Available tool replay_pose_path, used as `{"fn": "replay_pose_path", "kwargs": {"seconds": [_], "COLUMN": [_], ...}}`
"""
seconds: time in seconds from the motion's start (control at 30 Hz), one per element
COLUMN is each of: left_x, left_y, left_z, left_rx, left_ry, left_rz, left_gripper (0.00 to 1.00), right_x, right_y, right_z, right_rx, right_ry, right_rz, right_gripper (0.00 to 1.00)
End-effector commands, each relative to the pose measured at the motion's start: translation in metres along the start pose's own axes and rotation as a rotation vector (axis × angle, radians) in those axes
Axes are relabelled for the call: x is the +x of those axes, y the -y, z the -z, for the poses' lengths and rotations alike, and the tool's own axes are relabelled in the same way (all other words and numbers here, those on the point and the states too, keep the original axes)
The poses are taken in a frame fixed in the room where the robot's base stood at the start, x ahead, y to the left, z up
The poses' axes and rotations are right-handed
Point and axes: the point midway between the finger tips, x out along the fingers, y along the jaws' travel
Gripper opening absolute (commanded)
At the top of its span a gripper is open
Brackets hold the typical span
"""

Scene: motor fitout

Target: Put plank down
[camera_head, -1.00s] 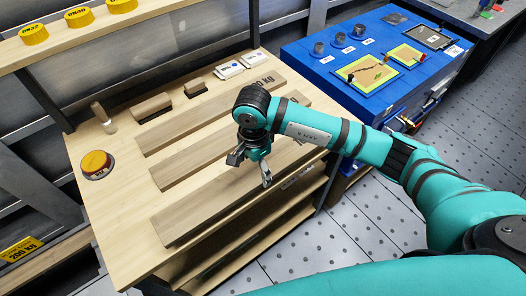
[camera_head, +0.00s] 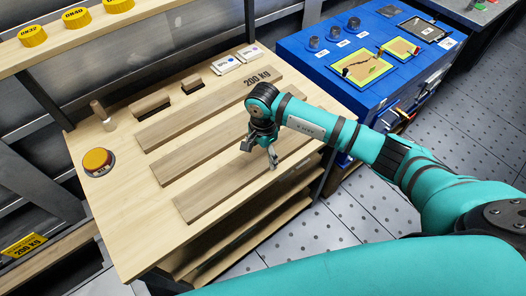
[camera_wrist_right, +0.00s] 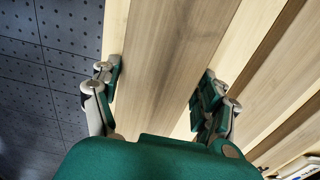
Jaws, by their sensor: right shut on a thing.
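The plank (camera_head: 215,190) is a long pale wooden board along the front of the wooden table (camera_head: 140,245). My right gripper (camera_head: 260,155) is over its middle, shut on it. In the right wrist view, the plank (camera_wrist_right: 165,60) runs between the two fingers of the right gripper (camera_wrist_right: 161,75), one at each long side. It looks level and flat on the tabletop or just above it; I cannot tell whether it touches. Two similar planks, the middle one (camera_head: 190,155) and the back one (camera_head: 190,122), lie roughly parallel behind it. My left gripper is not in view.
An orange-topped round button (camera_head: 97,161) stands at the table's left. A blue workbench (camera_head: 310,65) stands to the right. A bare strip runs along the table's front edge.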

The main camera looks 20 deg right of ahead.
Motion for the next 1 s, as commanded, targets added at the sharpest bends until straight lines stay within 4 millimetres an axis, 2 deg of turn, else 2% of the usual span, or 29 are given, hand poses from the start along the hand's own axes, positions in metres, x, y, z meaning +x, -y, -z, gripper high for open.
{"fn": "replay_pose_path", "kwargs": {"seconds": [0.07, 0.1, 0.27, 0.67, 0.77, 1.0], "left_x": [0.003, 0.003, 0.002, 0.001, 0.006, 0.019], "left_y": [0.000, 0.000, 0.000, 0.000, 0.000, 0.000], "left_z": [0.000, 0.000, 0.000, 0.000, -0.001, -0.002], "left_rx": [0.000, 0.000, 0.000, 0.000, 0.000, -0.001], "left_ry": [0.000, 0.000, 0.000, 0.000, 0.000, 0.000], "left_rz": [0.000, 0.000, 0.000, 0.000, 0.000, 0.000], "left_gripper": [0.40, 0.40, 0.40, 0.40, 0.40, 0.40], "right_x": [0.001, 0.003, 0.002, -0.004, -0.018, -0.069], "right_y": [0.001, 0.000, 0.000, 0.001, 0.002, 0.002], "right_z": [0.000, 0.000, 0.000, 0.000, 0.001, 0.001], "right_rx": [0.000, 0.000, 0.000, 0.000, 0.000, -0.001], "right_ry": [0.000, -0.001, 0.000, -0.001, -0.002, -0.003], "right_rz": [0.002, 0.000, 0.000, 0.002, 0.005, 0.006], "right_gripper": [0.20, 0.78, 0.99, 1.00, 1.00, 1.00]}}
